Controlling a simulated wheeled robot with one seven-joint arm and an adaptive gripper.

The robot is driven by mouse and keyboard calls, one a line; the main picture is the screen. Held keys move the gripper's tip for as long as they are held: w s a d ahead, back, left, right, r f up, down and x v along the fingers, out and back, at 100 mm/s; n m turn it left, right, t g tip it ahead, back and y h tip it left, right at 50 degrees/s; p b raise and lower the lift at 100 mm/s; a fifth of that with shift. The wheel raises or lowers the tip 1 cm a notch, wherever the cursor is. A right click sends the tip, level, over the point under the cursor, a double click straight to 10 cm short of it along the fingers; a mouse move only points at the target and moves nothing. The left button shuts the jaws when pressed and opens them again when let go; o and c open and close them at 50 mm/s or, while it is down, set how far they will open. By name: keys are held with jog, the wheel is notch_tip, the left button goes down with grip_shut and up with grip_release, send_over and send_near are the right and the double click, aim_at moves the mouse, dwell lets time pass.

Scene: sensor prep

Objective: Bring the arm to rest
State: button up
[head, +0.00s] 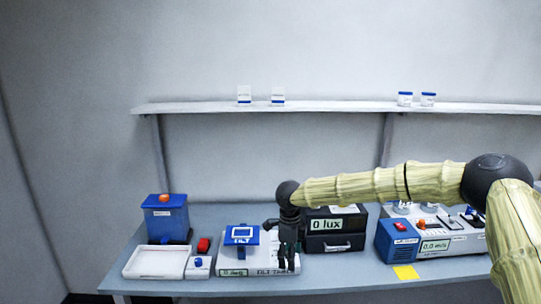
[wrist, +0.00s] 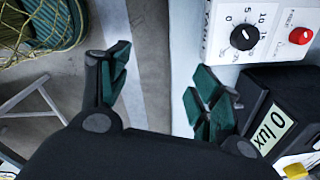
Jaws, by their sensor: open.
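My arm reaches in from the right in the head view and bends down at the wrist. My gripper (head: 287,248) hangs over the bench, between the tilt device with its blue top (head: 241,235) and the black box reading "0 lux" (head: 336,224). In the wrist view, the dark green finger pads of my gripper (wrist: 165,92) are spread wide with nothing between them. One finger is close to the lux box (wrist: 275,118) and a white panel with a dial and a red button (wrist: 258,32); whether it touches either, I cannot tell.
The bench (head: 200,290) also holds a blue box with an orange knob (head: 166,218), a white tray (head: 155,263), a blue box (head: 397,240) and an airflow unit (head: 450,243). A yellow note (head: 405,272) lies at the front. A shelf (head: 340,107) runs above. Free room lies above the bench.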

jog(key=s+d+f+n+t+h+b, duration=0.1)
jog(key=s+f+n+h, duration=0.2)
jog(key=f, duration=0.7)
jog(key=s+d+f+n+t+b, duration=0.15)
jog(key=s+f, duration=0.25)
jog(key=f, duration=0.5)
jog(key=s+d+f+n+t, duration=0.2)
jog(key=s+d+f+n, duration=0.2)
jog(key=s+f+n, duration=0.55)
jog(key=s+d+f+n+g+y+b, duration=0.1)
jog(key=s+d+f+n, duration=0.1)
jog(key=s, duration=0.9)
jog(key=s+d+f+n+g+y+b, duration=0.1)
jog(key=s+d+f+n+g, duration=0.1)
jog(key=s, duration=0.9)
jog(key=s+d+f+n+g+y+b, duration=0.1)
jog(key=s+d+f+n, duration=0.2)
jog(key=s, duration=0.9)
jog(key=d+f, duration=0.1)
jog(key=d, duration=0.1)
jog(key=shift+d+g, duration=0.35)
